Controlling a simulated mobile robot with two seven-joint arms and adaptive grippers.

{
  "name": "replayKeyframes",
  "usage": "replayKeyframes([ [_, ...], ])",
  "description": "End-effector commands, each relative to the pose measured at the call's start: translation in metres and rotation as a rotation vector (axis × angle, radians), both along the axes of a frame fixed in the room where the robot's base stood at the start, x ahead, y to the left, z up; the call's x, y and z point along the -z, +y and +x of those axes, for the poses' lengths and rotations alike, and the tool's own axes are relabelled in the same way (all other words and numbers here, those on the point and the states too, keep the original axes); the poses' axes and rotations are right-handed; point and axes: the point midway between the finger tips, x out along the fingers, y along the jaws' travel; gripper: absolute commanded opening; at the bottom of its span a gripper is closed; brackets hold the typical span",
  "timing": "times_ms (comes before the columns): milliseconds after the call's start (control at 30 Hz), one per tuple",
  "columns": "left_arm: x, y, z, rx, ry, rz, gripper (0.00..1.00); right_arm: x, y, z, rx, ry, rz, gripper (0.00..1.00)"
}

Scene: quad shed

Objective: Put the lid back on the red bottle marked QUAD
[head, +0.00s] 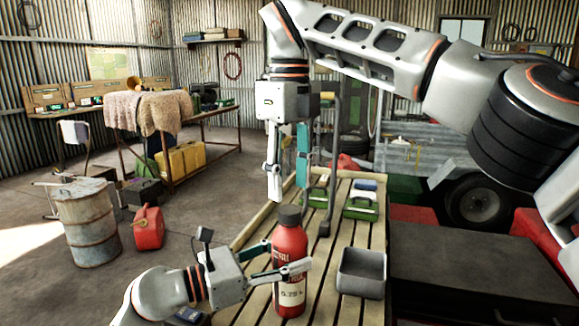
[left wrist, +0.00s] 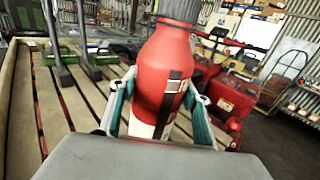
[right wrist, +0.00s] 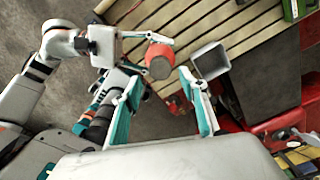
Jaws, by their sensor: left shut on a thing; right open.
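The red bottle (head: 290,245) stands upright on the slatted bench (head: 335,245), with a dark grey lid (head: 288,216) on its top. The lid also shows at the top of the left wrist view (left wrist: 178,9); I cannot tell how tightly it sits. My left gripper (head: 284,258) is shut around the bottle's body (left wrist: 165,75), one finger on each side. My right gripper (head: 288,190) is open and empty, pointing down just above the lid. In the right wrist view the bottle (right wrist: 160,62) shows between and beyond its fingers.
An open grey bin (head: 362,272) stands on the bench right of the bottle. Green items (head: 360,207) and a dark upright bar (head: 326,215) are farther back. A dark box-like surface (head: 455,270) lies right of the bench. The slats around the bottle's front are clear.

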Motion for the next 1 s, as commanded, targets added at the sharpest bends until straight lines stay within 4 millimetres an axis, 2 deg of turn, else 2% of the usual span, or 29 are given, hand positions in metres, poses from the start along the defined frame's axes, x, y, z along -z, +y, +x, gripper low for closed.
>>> replayKeyframes([
  [100, 0.000, 0.000, 0.000, 0.000, 0.000, 0.000, 0.00, 0.020, -0.001, 0.000, -0.002, 0.004, 0.000, 0.43],
  [333, 0.000, 0.000, 0.000, 0.000, 0.000, 0.000, 0.00, 0.046, 0.000, 0.000, 0.000, 0.002, 0.001, 0.43],
  [500, 0.000, 0.000, 0.000, 0.000, 0.000, 0.001, 0.00, 0.052, 0.000, 0.000, 0.001, 0.000, 0.000, 0.43],
  [767, 0.000, 0.000, 0.000, 0.000, 0.000, 0.001, 0.00, 0.053, 0.000, 0.000, 0.001, 0.000, 0.000, 0.43],
  [900, 0.000, 0.000, 0.000, 0.000, 0.001, 0.000, 0.00, 0.053, 0.000, 0.000, 0.001, 0.000, 0.000, 0.09],
  [933, 0.000, 0.000, 0.000, 0.000, 0.001, 0.000, 0.00, 0.053, 0.000, 0.000, 0.001, 0.000, 0.000, 0.03],
  [1000, 0.000, 0.000, 0.000, 0.000, 0.001, 0.000, 0.00, 0.053, 0.000, 0.000, 0.001, 0.000, 0.000, 0.03],
])
